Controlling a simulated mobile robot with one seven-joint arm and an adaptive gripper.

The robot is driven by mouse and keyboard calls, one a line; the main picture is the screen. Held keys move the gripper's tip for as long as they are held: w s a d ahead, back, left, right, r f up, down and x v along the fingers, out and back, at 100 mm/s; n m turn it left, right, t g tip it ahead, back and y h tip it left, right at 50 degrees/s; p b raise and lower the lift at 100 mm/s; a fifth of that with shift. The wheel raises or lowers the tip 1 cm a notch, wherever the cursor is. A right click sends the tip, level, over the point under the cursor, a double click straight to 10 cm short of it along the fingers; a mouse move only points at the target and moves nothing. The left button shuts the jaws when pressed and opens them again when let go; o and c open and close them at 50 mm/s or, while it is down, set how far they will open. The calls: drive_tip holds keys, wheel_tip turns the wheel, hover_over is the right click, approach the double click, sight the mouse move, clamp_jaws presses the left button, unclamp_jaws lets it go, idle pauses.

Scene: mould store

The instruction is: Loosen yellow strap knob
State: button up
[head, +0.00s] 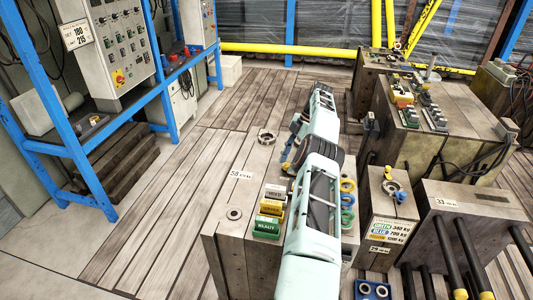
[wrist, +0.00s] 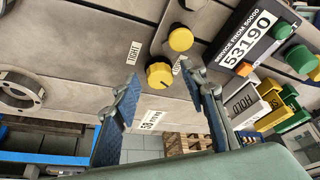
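In the wrist view a round yellow knob (wrist: 160,76) with a dark pointer line sits on a grey mould block. A second yellow knob (wrist: 181,39) is just above and right of it. A "TIGHT" label (wrist: 135,52) is on the block to the left; another small label (wrist: 178,66) is partly hidden by a fingertip. My gripper (wrist: 162,79) is open, its blue-padded fingers on either side of the lower knob in the picture. I see no clear contact with it. In the head view my pale arm hides much of the block's top, and a small yellow knob (head: 286,167) shows beside it.
A metal ring (wrist: 20,92) lies left. Other mould blocks (head: 380,225) stand close on the right. The plank floor (head: 160,190) is clear on the left.

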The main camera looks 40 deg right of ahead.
drive_tip(key=shift+m+b, duration=0.5)
